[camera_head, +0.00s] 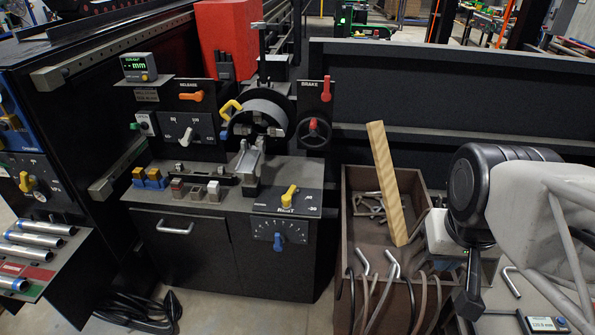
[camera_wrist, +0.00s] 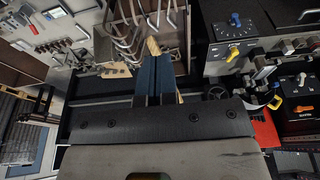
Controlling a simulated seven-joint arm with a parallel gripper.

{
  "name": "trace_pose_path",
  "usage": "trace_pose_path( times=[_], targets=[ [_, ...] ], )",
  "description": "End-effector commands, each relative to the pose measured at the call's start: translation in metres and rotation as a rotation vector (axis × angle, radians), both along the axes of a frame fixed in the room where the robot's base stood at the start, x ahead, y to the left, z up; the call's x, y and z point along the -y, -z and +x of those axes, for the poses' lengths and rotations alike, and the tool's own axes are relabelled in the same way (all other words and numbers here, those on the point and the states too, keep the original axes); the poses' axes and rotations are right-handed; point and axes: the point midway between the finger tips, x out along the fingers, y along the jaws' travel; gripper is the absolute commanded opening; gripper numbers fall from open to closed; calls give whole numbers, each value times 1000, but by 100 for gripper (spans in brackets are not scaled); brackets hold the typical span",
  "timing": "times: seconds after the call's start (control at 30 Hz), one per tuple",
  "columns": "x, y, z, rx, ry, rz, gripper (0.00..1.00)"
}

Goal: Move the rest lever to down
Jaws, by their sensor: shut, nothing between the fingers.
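The rest lever (camera_head: 289,197) is a yellow handle on the dark panel at the front right of the black machine. The lettering below it is small but seems to read REST. In the head view its handle slants upward. A yellow handle on a dark panel, likely the same lever, shows in the wrist view (camera_wrist: 232,54), right of my fingers. My gripper (camera_wrist: 153,62) is shut and empty, its two dark fingers side by side. It is well apart from the lever. In the head view my arm is at the right, beyond the open bin.
A blue knob (camera_head: 278,241) sits on the front face below the lever. An orange release lever (camera_head: 191,96), red brake lever (camera_head: 326,89) and handwheel (camera_head: 314,131) stand behind. A brown bin (camera_head: 350,240) with a wooden plank (camera_head: 388,185) and hooked rods lies between my arm and the machine.

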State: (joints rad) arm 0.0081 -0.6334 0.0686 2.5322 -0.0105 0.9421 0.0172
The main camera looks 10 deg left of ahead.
Motion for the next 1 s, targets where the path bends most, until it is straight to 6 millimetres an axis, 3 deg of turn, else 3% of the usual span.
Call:
trace_pose_path(
  times=[0.57, 0.77, 1.0],
  targets=[
    [-2, -2, 8, -2, -20, 2, 0],
    [-8, -5, 35, -11, -88, 11, 0],
    [-22, -8, 87, -19, -218, 27, 0]
  ],
)
